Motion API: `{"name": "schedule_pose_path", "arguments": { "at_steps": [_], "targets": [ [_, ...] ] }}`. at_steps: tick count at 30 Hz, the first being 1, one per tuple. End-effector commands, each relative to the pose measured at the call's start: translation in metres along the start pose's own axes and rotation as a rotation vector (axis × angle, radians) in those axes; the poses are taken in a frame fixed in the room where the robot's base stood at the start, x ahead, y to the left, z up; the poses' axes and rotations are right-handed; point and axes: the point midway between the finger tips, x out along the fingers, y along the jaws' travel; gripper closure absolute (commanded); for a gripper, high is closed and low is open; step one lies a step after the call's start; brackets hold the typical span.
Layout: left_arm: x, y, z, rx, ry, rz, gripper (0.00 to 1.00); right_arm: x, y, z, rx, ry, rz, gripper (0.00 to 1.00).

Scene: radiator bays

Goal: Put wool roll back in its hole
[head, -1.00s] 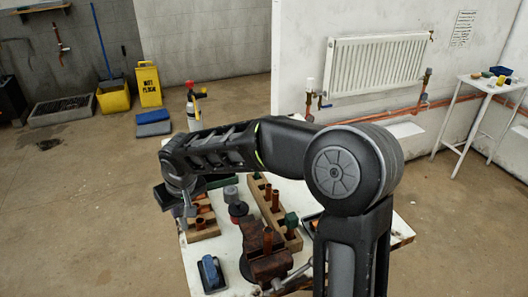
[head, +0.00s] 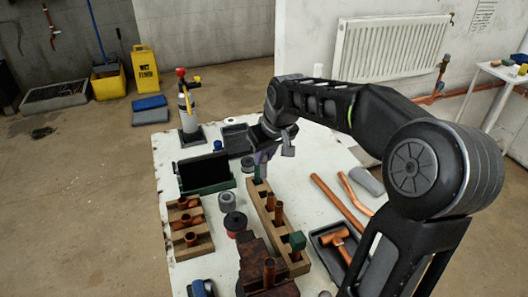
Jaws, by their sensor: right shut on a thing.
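My right gripper (head: 262,156) points down over the far end of a long wooden rack (head: 264,205). It is shut on a small dark green piece, which I take to be the wool roll (head: 257,174); the fingers partly hide it. The roll's lower end is at the rack's far end; I cannot tell whether it is in a hole or just above one. Several copper tubes (head: 278,212) stand upright in the rack, and a green block (head: 297,240) is at its near end. My left gripper is out of view.
A black and green box (head: 204,174) and a shorter wooden rack (head: 188,226) with copper pieces stand left. A grey roll (head: 227,201) and a dark spool (head: 235,222) lie between the racks.

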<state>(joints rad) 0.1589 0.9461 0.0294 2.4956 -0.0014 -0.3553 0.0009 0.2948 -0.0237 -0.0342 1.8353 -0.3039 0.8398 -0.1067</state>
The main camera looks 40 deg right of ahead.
Motion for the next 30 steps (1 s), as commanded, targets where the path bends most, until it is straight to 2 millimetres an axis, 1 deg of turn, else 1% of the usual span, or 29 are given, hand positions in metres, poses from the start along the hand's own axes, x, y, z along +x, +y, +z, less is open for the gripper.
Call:
{"name": "schedule_pose_path", "arguments": {
  "at_steps": [6, 11, 17, 27, 28, 30],
  "targets": [
    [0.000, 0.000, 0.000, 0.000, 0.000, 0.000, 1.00, 0.001, 0.000, 0.000, 0.000, 0.000, 0.000, 1.00],
    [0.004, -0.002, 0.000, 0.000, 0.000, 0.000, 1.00, 0.005, 0.000, 0.003, 0.000, -0.001, 0.000, 1.00],
    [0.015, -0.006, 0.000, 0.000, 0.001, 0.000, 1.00, 0.018, 0.000, 0.010, 0.001, -0.002, 0.001, 1.00],
    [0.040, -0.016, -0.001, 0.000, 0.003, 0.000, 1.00, 0.048, 0.002, 0.028, 0.003, -0.001, 0.001, 1.00],
    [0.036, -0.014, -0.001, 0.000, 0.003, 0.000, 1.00, 0.042, 0.002, 0.025, 0.003, 0.000, 0.002, 1.00],
    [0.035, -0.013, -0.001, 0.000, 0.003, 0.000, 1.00, 0.042, 0.002, 0.024, 0.003, 0.000, 0.001, 1.00]
  ]
}}
